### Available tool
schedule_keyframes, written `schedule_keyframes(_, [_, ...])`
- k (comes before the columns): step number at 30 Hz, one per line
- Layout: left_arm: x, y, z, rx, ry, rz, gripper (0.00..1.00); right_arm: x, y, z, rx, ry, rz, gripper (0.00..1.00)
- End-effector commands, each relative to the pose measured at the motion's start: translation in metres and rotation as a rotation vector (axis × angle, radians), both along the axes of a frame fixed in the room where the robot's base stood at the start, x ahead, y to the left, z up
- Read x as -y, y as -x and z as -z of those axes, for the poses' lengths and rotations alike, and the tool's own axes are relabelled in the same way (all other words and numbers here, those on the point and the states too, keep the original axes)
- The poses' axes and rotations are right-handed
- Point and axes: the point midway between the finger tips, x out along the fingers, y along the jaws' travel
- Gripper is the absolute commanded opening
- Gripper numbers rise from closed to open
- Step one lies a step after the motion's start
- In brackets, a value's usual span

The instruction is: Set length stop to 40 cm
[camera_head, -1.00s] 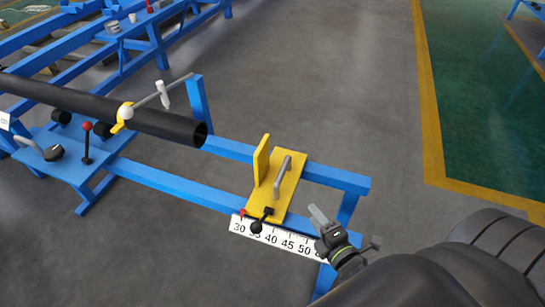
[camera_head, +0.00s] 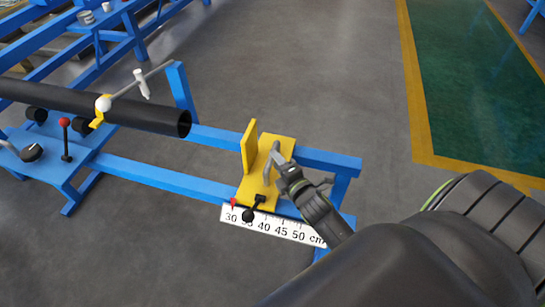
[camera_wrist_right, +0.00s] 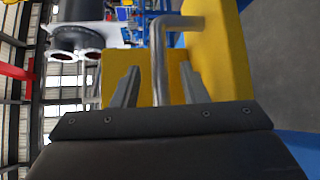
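The length stop is a yellow carriage (camera_head: 246,191) with an upright yellow plate (camera_head: 249,148) and a grey bar handle (camera_head: 272,158), sitting on the blue rails. Its red pointer (camera_head: 233,202) stands near the 30 mark of the white cm scale (camera_head: 283,231). A black clamp lever (camera_head: 248,216) with a ball knob hides the 35. My right gripper (camera_head: 281,160) is at the handle. In the right wrist view its fingers (camera_wrist_right: 159,86) are apart, with the handle (camera_wrist_right: 157,62) between them and gaps on both sides. My left gripper is not in view.
A black pipe (camera_head: 130,112) lies left of the stop, its open end facing the yellow plate across a gap. A grey rod with a white grip (camera_head: 142,85) is above it. A red-knobbed lever (camera_head: 65,123) stands further left. Bare floor (camera_head: 320,80) lies behind.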

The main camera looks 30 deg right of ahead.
Motion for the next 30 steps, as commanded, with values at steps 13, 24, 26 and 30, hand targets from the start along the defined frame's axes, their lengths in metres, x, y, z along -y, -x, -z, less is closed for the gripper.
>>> schedule_keyframes(13, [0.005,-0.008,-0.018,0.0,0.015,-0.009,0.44,0.003,-0.035,0.005,0.0,0.0,0.0,0.4])
schedule_keyframes(24, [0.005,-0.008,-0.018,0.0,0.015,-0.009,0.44,0.003,-0.035,0.005,0.0,0.0,0.0,0.19])
schedule_keyframes(26, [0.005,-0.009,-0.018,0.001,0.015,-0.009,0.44,0.003,-0.035,0.005,0.0,0.0,0.0,0.11])
schedule_keyframes(30, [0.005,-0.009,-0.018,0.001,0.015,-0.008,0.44,0.003,-0.035,0.005,0.0,0.0,0.0,0.0])
